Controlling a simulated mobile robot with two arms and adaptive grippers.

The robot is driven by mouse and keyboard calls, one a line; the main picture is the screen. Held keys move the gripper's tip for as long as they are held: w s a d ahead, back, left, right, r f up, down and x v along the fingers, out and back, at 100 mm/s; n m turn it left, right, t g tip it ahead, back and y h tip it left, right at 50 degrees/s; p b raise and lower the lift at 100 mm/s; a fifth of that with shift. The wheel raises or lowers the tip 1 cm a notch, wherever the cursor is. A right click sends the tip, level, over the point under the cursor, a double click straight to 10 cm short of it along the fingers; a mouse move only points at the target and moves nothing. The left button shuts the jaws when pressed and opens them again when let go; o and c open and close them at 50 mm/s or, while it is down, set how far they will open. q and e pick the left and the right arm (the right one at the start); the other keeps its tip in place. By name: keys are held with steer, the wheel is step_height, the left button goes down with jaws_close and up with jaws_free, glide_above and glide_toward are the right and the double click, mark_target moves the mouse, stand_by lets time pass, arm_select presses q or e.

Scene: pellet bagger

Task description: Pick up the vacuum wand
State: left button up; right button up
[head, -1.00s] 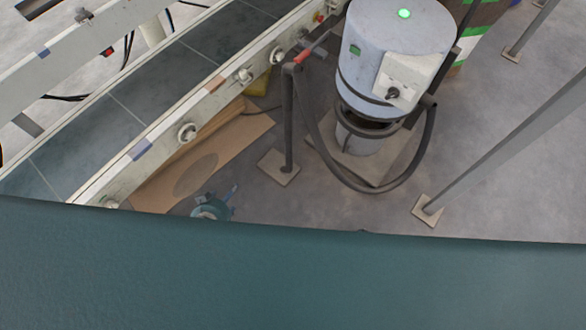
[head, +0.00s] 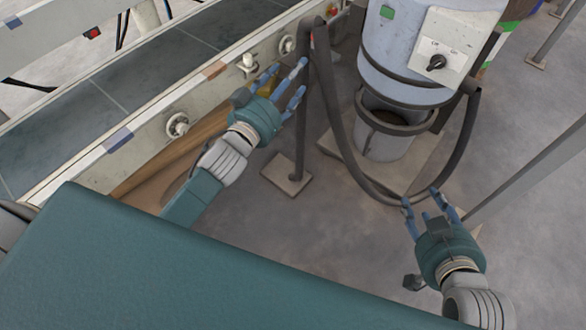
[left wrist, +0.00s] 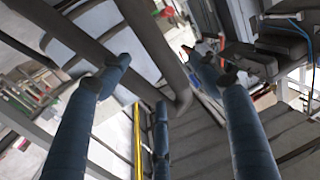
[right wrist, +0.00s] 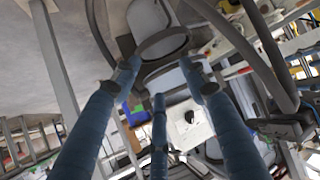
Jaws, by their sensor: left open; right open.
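The vacuum (head: 385,85) is a pale blue-grey drum with a white switch box, in the upper right of the head view. A thick dark hose (head: 345,155) loops from it up to the top of a dark post (head: 303,120) on a square foot. I cannot clearly separate the wand from the hose and post top. My left gripper (head: 284,80) is open, just left of the post, with no clear contact. In the left wrist view, a dark tube (left wrist: 150,45) passes between its fingers. My right gripper (head: 428,203) is open and empty, below the hose loop.
A conveyor (head: 150,65) with a pale side rail runs along the left, close behind my left gripper. Brown cardboard (head: 150,185) lies below it. A grey slanted leg (head: 530,170) stands at the right. Grey floor (head: 350,235) is clear between my arms.

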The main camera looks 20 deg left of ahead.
arm_select(q)
steer(key=w, duration=0.2)
steer(key=w+d+b, duration=0.1)
steer(key=w, duration=0.2)
steer(key=w+b, duration=0.1)
steer(key=w, duration=0.1)
steer(key=shift+w+d+f, duration=0.15)
steer(key=shift+w+f, duration=0.1)
steer(key=shift+w, duration=0.4)
steer(key=c, duration=1.2)
steer(key=shift+r, duration=0.2)
steer(key=shift+c, duration=1.1)
arm_select(e)
steer(key=w+a+r+t+y, duration=0.1)
steer(key=w+a+r+t, duration=0.2)
steer(key=r, duration=0.8)
steer(key=w+t, duration=0.2)
steer(key=t, duration=0.1)
steer(key=shift+r+y, duration=0.2)
steer(key=shift+y, duration=0.2)
arm_select(q)
steer(key=shift+r, duration=0.1)
